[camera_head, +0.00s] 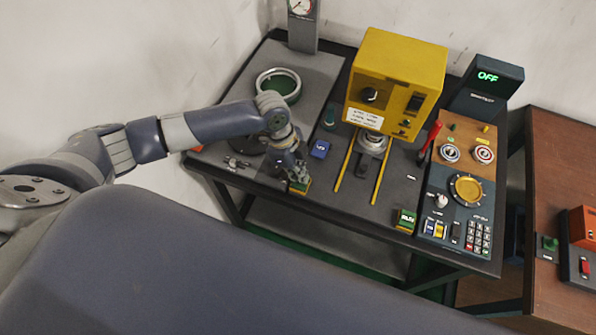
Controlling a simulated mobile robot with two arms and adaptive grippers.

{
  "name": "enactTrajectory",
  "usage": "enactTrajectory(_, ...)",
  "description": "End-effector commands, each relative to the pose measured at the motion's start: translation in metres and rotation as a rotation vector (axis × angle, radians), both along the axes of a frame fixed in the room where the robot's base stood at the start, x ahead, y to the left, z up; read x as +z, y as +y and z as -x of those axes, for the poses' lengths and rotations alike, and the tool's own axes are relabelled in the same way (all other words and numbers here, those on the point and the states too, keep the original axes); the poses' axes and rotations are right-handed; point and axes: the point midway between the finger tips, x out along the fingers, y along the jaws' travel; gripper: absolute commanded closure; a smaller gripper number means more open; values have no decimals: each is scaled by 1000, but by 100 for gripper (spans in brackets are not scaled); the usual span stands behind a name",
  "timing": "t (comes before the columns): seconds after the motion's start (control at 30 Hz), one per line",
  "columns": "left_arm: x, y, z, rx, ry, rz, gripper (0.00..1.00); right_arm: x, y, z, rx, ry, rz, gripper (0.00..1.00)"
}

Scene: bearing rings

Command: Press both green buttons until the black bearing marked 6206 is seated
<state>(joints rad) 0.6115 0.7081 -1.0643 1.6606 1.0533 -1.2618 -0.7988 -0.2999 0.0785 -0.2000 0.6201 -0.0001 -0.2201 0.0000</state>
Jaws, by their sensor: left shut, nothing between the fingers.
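My left gripper (297,177) is shut and empty, pointing down at a green button on a yellow base (301,188) near the table's front edge. The gripper covers most of this button; I cannot tell whether it is pressed down. A second green button (405,218) on a yellow base sits to the right, with nothing over it. A yellow press (395,75) stands at the back. A round metallic part (372,143) lies under its front between two yellow rails. No 6206 marking is readable. My right gripper is not in view.
A dark control panel (452,205) with dials, switches and a keypad stands at the right, below a display reading OFF (487,77). A pale ring (278,84) lies at the back left, near a gauge (302,8). A blue block (319,149) sits beside my gripper.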

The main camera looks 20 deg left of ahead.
Motion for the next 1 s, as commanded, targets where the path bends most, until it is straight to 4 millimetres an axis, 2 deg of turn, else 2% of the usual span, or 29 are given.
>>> enactTrajectory(0.2, -8, 0, 0, 0, 0, 0, 100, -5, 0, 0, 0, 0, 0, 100)
enactTrajectory(1.0, -3, 0, 0, 0, 0, 0, 100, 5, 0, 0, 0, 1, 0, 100)
